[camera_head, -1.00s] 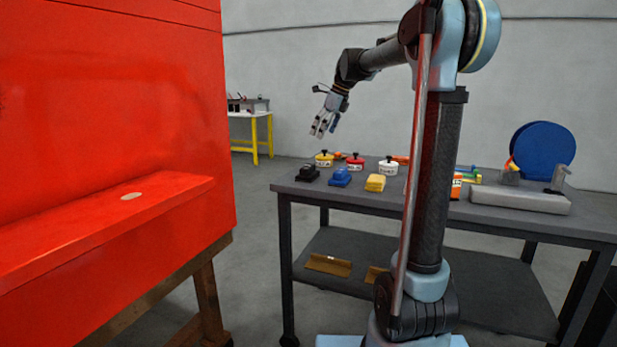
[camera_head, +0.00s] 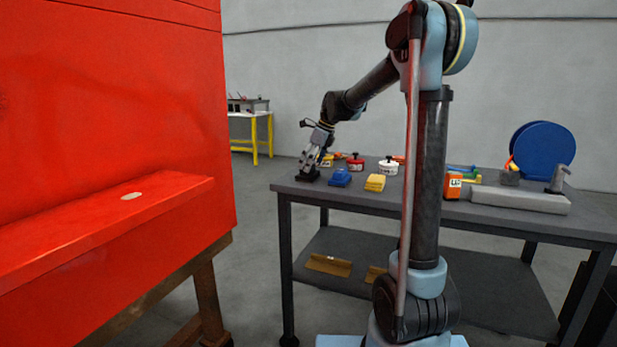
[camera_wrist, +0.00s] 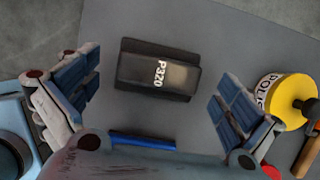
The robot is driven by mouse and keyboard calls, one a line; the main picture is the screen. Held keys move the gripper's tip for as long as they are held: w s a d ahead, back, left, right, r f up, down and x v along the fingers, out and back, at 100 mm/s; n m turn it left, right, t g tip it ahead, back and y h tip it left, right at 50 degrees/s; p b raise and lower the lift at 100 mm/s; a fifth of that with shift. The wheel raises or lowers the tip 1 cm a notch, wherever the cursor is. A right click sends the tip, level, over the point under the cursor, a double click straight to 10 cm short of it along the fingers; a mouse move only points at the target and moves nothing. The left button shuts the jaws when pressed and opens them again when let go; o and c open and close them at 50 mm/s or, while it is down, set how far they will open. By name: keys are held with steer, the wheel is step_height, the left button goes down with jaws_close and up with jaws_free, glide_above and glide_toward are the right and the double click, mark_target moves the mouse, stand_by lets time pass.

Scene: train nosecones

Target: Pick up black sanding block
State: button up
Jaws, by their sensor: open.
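The black sanding block (camera_wrist: 150,71), marked P320, lies on the grey table top near its left corner. In the wrist view it sits between and just beyond the two spread fingers, with a gap on each side. In the head view the block (camera_head: 307,176) is partly covered by my gripper (camera_head: 311,165), which points down at it. My gripper (camera_wrist: 162,104) is open and holds nothing.
On the table (camera_head: 420,205) a blue block (camera_head: 340,178) and a yellow block (camera_head: 375,183) lie to the right. Pots with red (camera_head: 355,164) and white (camera_head: 388,166) tops stand behind them. A yellow-topped pot (camera_wrist: 291,97) is close to the right finger. A red panel (camera_head: 110,130) stands at left.

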steer(key=shift+x, duration=1.3)
steer(key=shift+c, duration=0.2)
steer(key=shift+s, duration=0.1)
steer(key=c, duration=1)
step_height(320, 180, up, 10)
steer(key=shift+r, duration=0.1)
